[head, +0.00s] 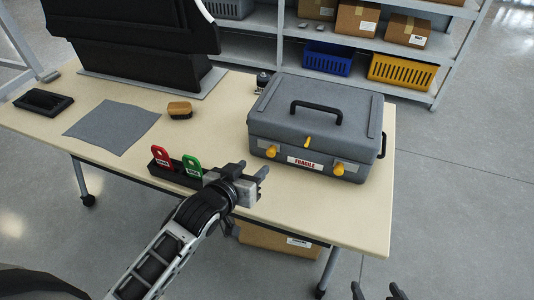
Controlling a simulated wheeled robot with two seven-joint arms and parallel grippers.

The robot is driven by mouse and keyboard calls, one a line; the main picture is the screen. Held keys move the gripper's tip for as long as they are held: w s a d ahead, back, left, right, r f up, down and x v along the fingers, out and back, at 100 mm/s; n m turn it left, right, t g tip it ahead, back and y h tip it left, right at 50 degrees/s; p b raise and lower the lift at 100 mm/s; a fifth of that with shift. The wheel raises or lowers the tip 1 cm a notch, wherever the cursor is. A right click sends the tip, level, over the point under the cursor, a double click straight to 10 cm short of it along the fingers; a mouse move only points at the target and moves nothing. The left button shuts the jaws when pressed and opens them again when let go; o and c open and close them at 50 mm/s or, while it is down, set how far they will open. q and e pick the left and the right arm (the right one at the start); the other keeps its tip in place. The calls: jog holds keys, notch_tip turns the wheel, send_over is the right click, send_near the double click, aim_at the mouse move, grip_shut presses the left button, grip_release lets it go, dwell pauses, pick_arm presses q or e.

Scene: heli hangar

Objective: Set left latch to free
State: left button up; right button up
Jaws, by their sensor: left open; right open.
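A grey hard case (314,110) stands closed on the table, with a black handle on its lid. Its front has a yellow left latch (271,151) and a yellow right latch (338,169). A small yellow piece (307,142) sits between them, above a FRAGILE label (305,163). My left gripper (253,169) is open and empty, just left of and in front of the left latch, apparently not touching it. My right gripper (379,292) is open and empty at the bottom edge, well away from the case; only its fingertips show.
A black holder (180,177) with red and green tags stands by my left gripper. A brush (180,110), a grey cloth (112,126) and a black tray (43,102) lie further left on the table (225,130). A shelf with boxes and bins stands behind.

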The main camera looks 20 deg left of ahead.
aim_at(270, 153)
pick_arm(q)
jog(key=x, duration=0.9)
jog(key=shift+w+f+b, duration=0.15)
jog(key=shift+w+b, duration=0.2)
jog(key=shift+c, duration=0.4)
